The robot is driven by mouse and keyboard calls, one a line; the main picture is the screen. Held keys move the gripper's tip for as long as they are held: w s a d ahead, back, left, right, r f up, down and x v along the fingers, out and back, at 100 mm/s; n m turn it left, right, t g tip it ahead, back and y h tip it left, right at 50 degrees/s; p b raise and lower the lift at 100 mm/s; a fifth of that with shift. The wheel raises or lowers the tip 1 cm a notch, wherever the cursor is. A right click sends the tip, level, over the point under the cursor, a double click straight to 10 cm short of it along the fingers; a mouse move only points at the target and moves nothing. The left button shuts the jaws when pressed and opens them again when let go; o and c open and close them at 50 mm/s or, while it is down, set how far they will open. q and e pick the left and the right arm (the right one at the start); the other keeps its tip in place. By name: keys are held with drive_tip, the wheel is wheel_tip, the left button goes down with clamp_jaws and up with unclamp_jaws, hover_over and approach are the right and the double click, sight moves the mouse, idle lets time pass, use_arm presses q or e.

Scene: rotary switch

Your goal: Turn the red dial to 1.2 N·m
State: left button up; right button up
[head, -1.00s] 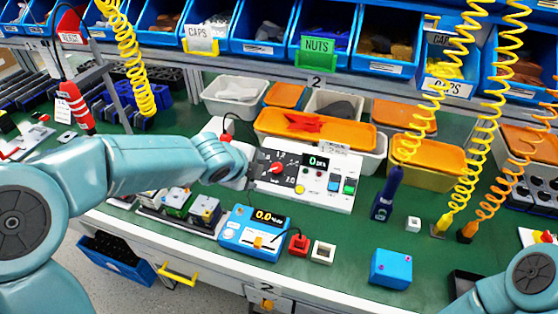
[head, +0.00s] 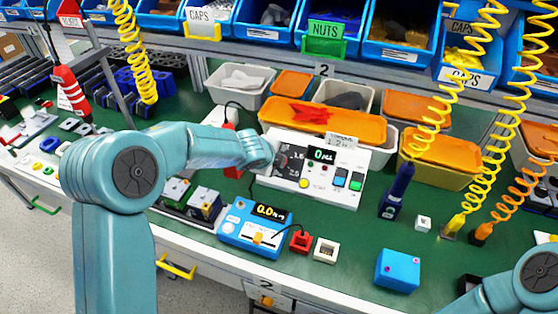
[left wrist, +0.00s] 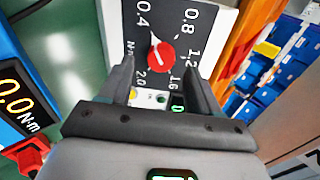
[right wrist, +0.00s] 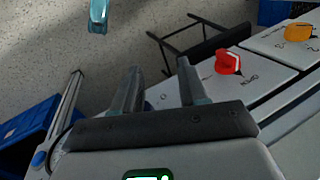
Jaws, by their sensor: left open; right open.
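The red dial (left wrist: 160,57) is on a black scale plate (left wrist: 150,22) marked 0.4 to 2.0 N·m. A pale line shows on the dial, but I cannot tell exactly which mark it points at. My left gripper (left wrist: 160,72) is open, its fingers on either side of the dial's lower part with gaps visible; I cannot tell whether they touch the plate. In the head view my left wrist largely covers the dial on the white device (head: 325,188), whose small display (head: 321,155) reads 0. My right gripper (right wrist: 158,70) is open and empty, above the floor.
A blue meter (head: 255,228) reading 0.0 N·m stands in front of the device, with a red block (head: 300,240) beside it. A blue box (head: 397,270) is at the right. Trays with an orange lid (head: 335,122) stand behind. A red knob (right wrist: 228,62) is near my right gripper.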

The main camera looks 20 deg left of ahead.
use_arm(q)
drive_tip(key=x, duration=0.2)
drive_tip(key=shift+w+f, duration=0.2)
drive_tip(key=shift+w, duration=0.1)
drive_tip(key=shift+w+f, duration=0.1)
drive_tip(key=shift+f, duration=0.05)
drive_tip(key=c, duration=1)
drive_tip(key=shift+c, duration=0.2)
